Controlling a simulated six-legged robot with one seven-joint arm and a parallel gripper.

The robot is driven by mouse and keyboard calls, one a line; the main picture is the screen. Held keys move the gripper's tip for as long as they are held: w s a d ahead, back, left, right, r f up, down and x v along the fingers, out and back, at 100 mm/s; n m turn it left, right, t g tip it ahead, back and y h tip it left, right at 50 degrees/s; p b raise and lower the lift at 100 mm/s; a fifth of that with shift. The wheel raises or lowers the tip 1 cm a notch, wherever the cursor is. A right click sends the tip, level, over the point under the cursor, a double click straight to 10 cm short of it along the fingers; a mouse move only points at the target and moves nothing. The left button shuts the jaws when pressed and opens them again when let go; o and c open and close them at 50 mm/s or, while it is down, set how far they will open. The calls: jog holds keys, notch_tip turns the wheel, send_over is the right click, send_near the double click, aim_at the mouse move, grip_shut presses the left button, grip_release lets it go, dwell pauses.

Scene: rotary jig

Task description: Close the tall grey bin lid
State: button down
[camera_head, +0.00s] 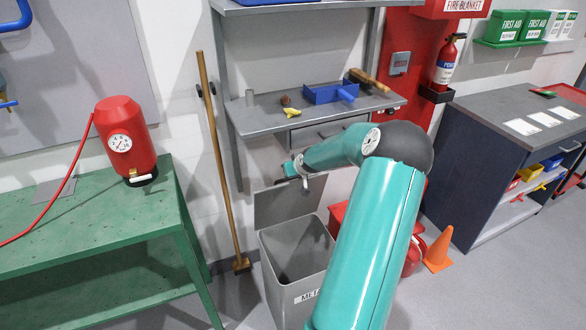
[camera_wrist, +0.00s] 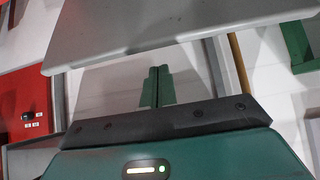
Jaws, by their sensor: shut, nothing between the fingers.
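The tall grey bin (camera_head: 297,268) stands on the floor in the middle of the head view, with an open top and a partly readable label on its front. Its grey lid (camera_head: 290,203) is raised at the back, roughly upright. My gripper (camera_head: 287,169) is above the lid's top edge. In the wrist view my gripper (camera_wrist: 157,88) is shut, its two green fingers together with nothing between them. A broad grey panel (camera_wrist: 180,32) beyond the fingers looks like the lid. I cannot tell whether the gripper touches it.
A broom (camera_head: 216,160) leans on the wall left of the bin. A green bench (camera_head: 90,220) with a red tank (camera_head: 122,135) is at the left. A grey workbench (camera_head: 270,118) stands behind. A red container (camera_head: 338,217) and an orange cone (camera_head: 438,252) are to the right.

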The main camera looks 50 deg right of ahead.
jog(key=shift+x, duration=2.6)
jog(key=shift+a, duration=0.1)
jog(key=shift+s+a, duration=0.1)
